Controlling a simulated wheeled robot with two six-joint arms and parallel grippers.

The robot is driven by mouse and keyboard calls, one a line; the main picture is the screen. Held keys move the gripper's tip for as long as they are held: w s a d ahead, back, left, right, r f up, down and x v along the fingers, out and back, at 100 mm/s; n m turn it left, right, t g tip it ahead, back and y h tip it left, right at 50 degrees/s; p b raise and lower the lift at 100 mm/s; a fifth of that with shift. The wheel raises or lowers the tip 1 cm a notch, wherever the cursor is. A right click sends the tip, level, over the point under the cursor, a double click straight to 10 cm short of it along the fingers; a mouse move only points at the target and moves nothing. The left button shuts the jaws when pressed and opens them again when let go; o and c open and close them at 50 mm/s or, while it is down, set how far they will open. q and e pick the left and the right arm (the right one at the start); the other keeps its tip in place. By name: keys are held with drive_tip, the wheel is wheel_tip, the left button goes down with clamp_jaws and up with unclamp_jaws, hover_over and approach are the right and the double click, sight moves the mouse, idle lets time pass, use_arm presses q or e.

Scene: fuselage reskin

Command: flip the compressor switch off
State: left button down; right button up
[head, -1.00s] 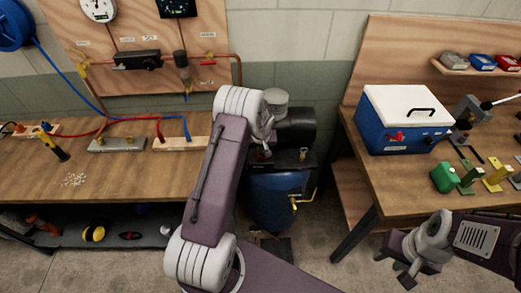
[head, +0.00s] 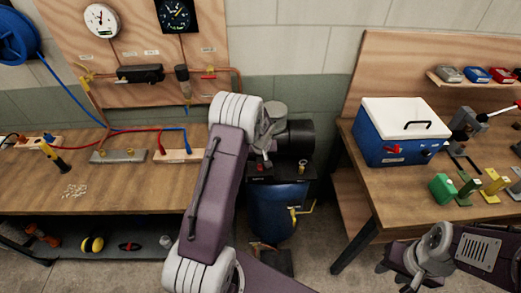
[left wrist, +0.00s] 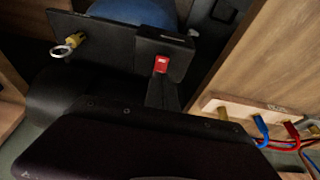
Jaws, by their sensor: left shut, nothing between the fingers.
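The compressor has a blue tank (head: 275,208) and a black motor (head: 296,138), and stands on the floor between the two benches. Its red switch (head: 260,167) sits on a black box at the top plate. In the left wrist view the red switch (left wrist: 161,64) is on the edge of the black box (left wrist: 165,42). My left gripper (head: 266,161) is shut and empty. Its dark fingers (left wrist: 161,90) point at the switch, very close; I cannot tell whether they touch. The switch's position cannot be read. My right gripper (head: 396,275) is at the lower right, away from the compressor; its jaw opening is unclear.
A wooden bench (head: 120,188) with hoses and fittings stands left. A right bench (head: 375,195) holds a blue and white box (head: 405,130). In the left wrist view, a metal ring (left wrist: 62,50) on a brass fitting is near the switch. The wall is close behind.

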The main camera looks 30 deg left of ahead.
sight(260, 166)
use_arm(q)
drive_tip(key=b+v, duration=0.1)
drive_tip(key=v, duration=0.9)
drive_tip(key=shift+s, duration=0.15)
drive_tip(key=p+x, duration=0.1)
drive_tip(key=x, duration=0.3)
drive_tip(key=p+x, duration=0.1)
drive_tip(key=x, duration=0.4)
drive_tip(key=p+x, duration=0.1)
drive_tip(key=x, duration=0.3)
drive_tip(key=shift+w+a+f, duration=0.25)
drive_tip(key=shift+w, duration=0.25)
drive_tip(key=shift+f, duration=0.25)
